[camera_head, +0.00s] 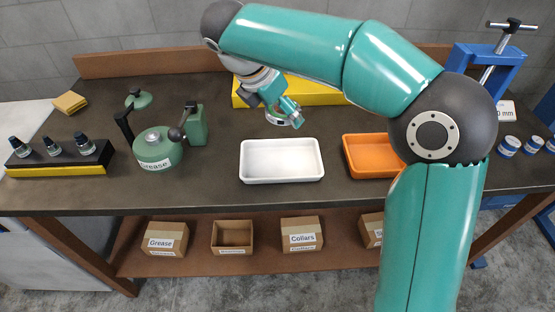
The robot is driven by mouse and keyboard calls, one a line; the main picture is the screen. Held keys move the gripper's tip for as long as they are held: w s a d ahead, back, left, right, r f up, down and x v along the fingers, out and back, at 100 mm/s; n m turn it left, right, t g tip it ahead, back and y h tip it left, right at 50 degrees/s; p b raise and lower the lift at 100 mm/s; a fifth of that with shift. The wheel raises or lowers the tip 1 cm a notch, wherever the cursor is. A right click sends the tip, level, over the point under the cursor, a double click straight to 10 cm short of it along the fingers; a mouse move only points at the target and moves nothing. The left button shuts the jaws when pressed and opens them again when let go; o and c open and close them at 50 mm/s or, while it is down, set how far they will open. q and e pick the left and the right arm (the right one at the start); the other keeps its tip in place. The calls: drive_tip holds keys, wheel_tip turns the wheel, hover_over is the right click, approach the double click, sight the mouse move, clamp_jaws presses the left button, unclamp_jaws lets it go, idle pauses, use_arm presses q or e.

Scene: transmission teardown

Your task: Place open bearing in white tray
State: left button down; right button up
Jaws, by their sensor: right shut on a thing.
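The white tray (282,162) stands empty near the front middle of the bench. My right gripper (292,114) hangs above and behind the tray, in front of the yellow case. It is shut on a small grey ring-shaped part (279,121), which looks like the open bearing. The fingers hide part of the ring, and I cannot tell its exact height above the bench. My left gripper is not in view.
An orange tray (364,165) stands right of the white one, partly behind my arm. A green grease pot (157,151) and a black-and-yellow holder (62,160) stand left. A yellow case (320,94) lies behind. A blue press (481,62) stands right.

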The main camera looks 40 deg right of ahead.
wheel_tip(320, 180, down, 15)
drive_tip(key=shift+a+f+b, duration=0.1)
drive_tip(key=shift+f+b, duration=0.05)
drive_tip(key=shift+b, duration=0.6)
drive_tip(key=shift+s+a+f+b, duration=0.15)
drive_tip(key=shift+f+b, duration=0.15)
drive_tip(key=shift+f, duration=0.3)
drive_tip(key=o, duration=1.2)
drive_tip(key=shift+f, duration=0.1)
drive_tip(key=shift+c, duration=0.2)
drive_tip(key=shift+o, duration=1.3)
drive_tip(key=shift+f, duration=0.1)
drive_tip(key=shift+o, duration=0.6)
drive_tip(key=shift+w, duration=0.2)
drive_tip(key=shift+s+r, duration=0.1)
drive_tip(key=shift+r, duration=0.1)
